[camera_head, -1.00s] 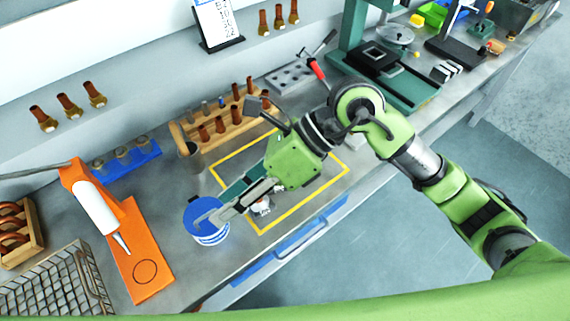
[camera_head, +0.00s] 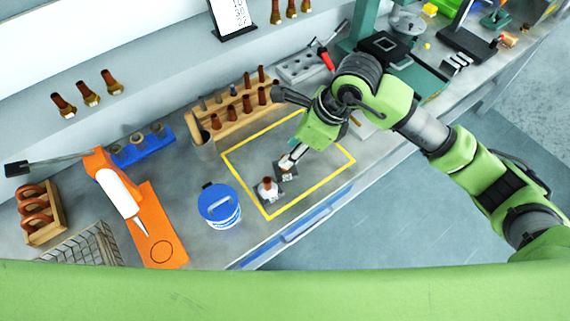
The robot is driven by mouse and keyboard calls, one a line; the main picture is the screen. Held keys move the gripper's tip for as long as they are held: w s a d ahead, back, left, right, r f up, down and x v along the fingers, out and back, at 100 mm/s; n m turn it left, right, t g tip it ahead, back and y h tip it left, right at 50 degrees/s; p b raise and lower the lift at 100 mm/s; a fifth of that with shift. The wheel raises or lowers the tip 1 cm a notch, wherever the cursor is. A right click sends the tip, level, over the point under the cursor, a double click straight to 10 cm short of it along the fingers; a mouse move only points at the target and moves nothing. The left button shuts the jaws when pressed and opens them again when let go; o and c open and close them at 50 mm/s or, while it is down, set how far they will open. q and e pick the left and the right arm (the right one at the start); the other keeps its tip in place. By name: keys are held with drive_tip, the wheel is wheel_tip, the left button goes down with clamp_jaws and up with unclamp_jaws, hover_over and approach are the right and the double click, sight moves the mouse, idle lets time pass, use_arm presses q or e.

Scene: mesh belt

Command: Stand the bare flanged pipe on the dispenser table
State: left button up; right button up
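Two short copper flanged pipes on dark square flanges stand inside the yellow outline on the bench. The nearer flanged pipe (camera_head: 268,187) has a pale ring round its foot. The farther flanged pipe (camera_head: 286,174) is partly hidden by my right gripper (camera_head: 288,162). The fingertips are right at this pipe's top; I cannot tell whether they grip it. Which pipe is bare is too small to tell. The orange dispenser table (camera_head: 148,215), marked with a dark circle and empty there, stands at the left under a white cartridge (camera_head: 118,195). My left gripper is not in view.
A blue-lidded tub (camera_head: 219,205) stands between the dispenser and the yellow outline (camera_head: 316,189). A wooden rack of copper pipes (camera_head: 230,125) and a blue block (camera_head: 140,145) are behind. A wire basket (camera_head: 88,245) is at the front left.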

drive_tip(key=shift+a+f+p, duration=0.2)
drive_tip(key=shift+f+p, duration=0.1)
drive_tip(key=shift+p, duration=0.1)
drive_tip(key=p+x, duration=0.1)
drive_tip(key=x, duration=0.2)
drive_tip(key=shift+a+f+p, duration=0.1)
drive_tip(key=shift+f+p, duration=0.15)
drive_tip(key=shift+p, duration=0.15)
drive_tip(key=shift+a+f, duration=0.15)
drive_tip(key=shift+f, duration=0.25)
clamp_jaws()
drive_tip(key=shift+w+r, duration=0.1)
